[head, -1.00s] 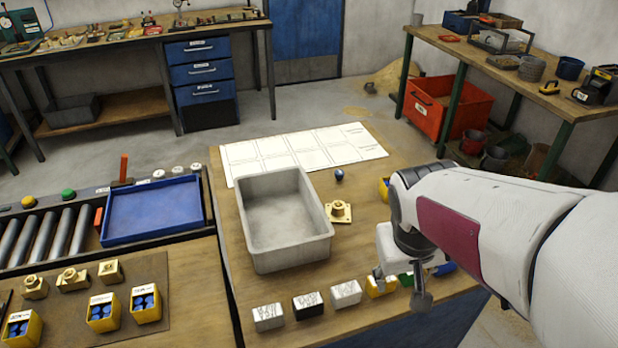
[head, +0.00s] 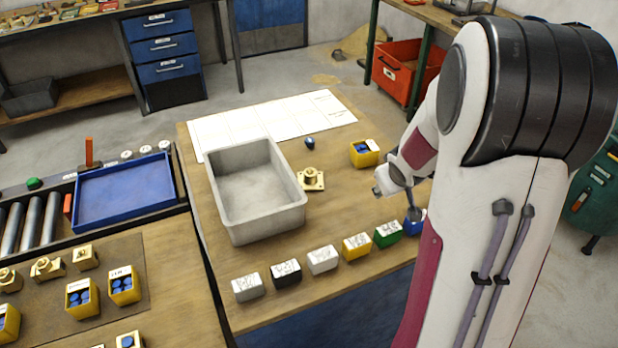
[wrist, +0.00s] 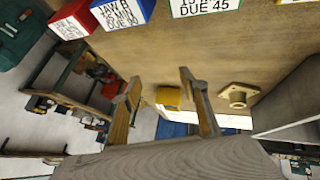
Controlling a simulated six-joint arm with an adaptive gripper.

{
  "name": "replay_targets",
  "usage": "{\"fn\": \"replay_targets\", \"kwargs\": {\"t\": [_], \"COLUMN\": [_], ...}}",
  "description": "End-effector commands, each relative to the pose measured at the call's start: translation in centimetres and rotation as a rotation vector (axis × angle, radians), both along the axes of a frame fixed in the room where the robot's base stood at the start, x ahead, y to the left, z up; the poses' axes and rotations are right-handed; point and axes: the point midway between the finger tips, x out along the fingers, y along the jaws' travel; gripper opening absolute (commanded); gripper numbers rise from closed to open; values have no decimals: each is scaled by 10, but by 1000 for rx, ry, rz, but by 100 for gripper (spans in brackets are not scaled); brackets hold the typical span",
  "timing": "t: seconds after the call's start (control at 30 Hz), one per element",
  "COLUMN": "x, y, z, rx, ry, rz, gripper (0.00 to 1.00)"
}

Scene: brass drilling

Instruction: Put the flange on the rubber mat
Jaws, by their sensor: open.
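The brass flange (head: 311,179) lies on the wooden table just right of the grey tray. It has a square base and a round hub, and it also shows right of my fingers in the wrist view (wrist: 237,95). My gripper (head: 383,182) is over the table to the right of the flange, apart from it. In the wrist view my gripper (wrist: 160,84) has its two fingers spread and nothing between them. A brown mat (head: 118,251), which looks like the rubber mat, lies on the bench at lower left, with brass parts and yellow bins on it.
The deep grey tray (head: 295,217) stands between flange and mat side. A yellow bin (head: 364,158) and a small dark blue object (head: 310,142) are near the flange. Several labelled blocks (head: 322,260) line the table's front edge. A blue tray (head: 125,192) sits at left.

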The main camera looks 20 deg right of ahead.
Motion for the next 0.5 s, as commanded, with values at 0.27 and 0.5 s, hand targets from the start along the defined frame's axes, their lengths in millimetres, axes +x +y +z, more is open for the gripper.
{"fn": "replay_targets", "kwargs": {"t": [0.27,0.5], "x": [50,86], "y": [-3,22], "z": [-22,-25], "rx": [42,118], "ry": [-138,-271], "rz": [145,295], "gripper": [44,44]}}
